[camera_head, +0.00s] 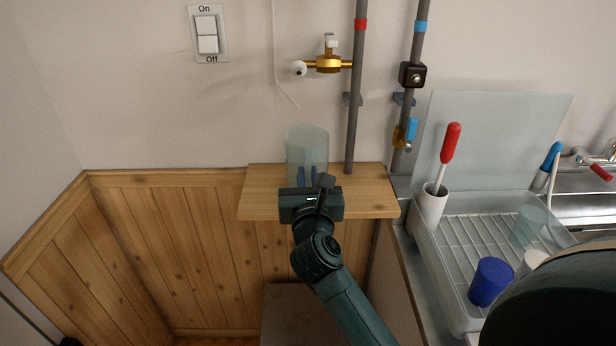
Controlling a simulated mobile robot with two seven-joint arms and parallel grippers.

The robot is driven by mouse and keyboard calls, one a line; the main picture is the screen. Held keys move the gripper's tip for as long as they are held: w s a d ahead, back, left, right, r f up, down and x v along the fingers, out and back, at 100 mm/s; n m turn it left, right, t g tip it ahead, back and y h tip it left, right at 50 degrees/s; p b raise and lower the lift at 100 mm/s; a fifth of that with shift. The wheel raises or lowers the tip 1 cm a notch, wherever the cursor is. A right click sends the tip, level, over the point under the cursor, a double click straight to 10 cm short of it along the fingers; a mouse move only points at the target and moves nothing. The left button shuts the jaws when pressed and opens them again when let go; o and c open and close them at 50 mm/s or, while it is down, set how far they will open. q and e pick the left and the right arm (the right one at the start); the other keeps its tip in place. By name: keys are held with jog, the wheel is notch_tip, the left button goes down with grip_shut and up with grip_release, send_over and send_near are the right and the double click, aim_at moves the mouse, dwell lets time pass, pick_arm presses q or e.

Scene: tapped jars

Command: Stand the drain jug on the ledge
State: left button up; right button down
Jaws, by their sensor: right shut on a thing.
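The drain jug (307,143) is a clear, pale-green cylinder and stands upright at the wooden ledge (370,192), near the wall. It appears to rest on the ledge, but my gripper hides its base, so contact is unclear. My right gripper (307,178) reaches in from below, its fingers shut on the jug's lower part. My left gripper is not in view.
A brass tap (329,63) sticks out above the jug on the red-banded pipe (357,90). That pipe comes down just right of the jug. A drying rack (470,240) with a blue cup (491,281) stands at the right. The ledge's left end is clear.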

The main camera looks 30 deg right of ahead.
jog(key=shift+f+b, duration=0.45)
jog(key=shift+f, duration=0.1)
dwell(0.4)
jog(key=c, duration=1.4)
grip_release()
jog(key=shift+o, duration=0.2)
notch_tip(320, 180, up, 10)
jog(key=shift+p, duration=0.85)
